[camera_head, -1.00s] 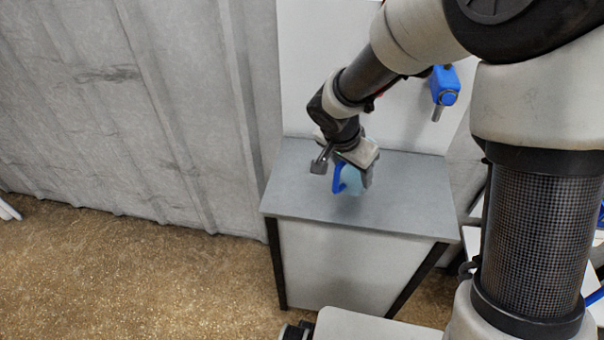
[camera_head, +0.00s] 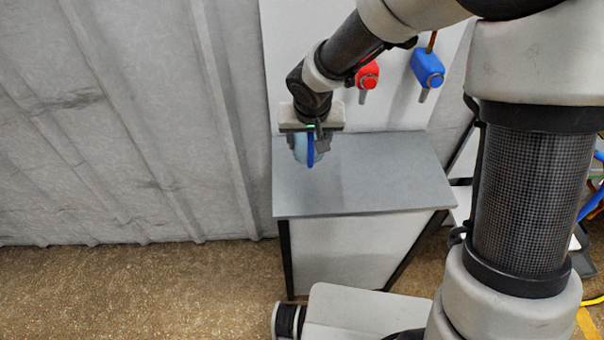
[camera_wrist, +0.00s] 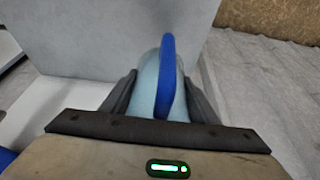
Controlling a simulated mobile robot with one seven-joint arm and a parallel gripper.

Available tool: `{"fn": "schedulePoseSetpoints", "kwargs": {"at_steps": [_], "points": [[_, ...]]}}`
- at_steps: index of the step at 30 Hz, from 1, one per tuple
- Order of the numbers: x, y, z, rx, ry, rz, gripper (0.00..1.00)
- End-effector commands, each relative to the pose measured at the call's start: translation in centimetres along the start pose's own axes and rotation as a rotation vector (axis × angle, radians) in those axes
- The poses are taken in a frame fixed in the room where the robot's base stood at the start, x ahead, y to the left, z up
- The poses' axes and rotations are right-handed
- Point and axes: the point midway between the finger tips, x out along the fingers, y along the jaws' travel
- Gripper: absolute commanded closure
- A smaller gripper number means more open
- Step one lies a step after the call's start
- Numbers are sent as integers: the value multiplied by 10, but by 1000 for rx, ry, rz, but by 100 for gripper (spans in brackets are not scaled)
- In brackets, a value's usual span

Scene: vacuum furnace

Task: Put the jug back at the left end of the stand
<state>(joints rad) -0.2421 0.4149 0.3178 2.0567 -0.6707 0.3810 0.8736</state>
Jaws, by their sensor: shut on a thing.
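The jug is light blue with a dark blue handle (camera_head: 310,150). In the head view it is at the left part of the grey-topped stand (camera_head: 365,180). I cannot tell whether its base touches the top. In the wrist view the jug (camera_wrist: 148,88) sits between the two dark fingers, with its handle toward the camera. My gripper (camera_head: 312,148) is shut on the jug and points down; it hides part of the jug's upper side. The stand's top (camera_wrist: 125,35) also fills the upper left of the wrist view.
A red tap (camera_head: 368,75) and a blue tap (camera_head: 428,68) are on the white panel behind the stand. A corrugated grey wall (camera_head: 120,120) runs along the left. The middle and right of the stand's top are clear.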

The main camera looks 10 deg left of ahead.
Motion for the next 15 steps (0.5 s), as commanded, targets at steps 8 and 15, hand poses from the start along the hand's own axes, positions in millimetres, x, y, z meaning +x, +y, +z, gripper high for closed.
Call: {"fn": "schedulePoseSetpoints", "kwargs": {"at_steps": [8,15], "points": [[30,-3,12,-32,-3,-11,81],[57,-3,22,-29,0,-11,81]]}}
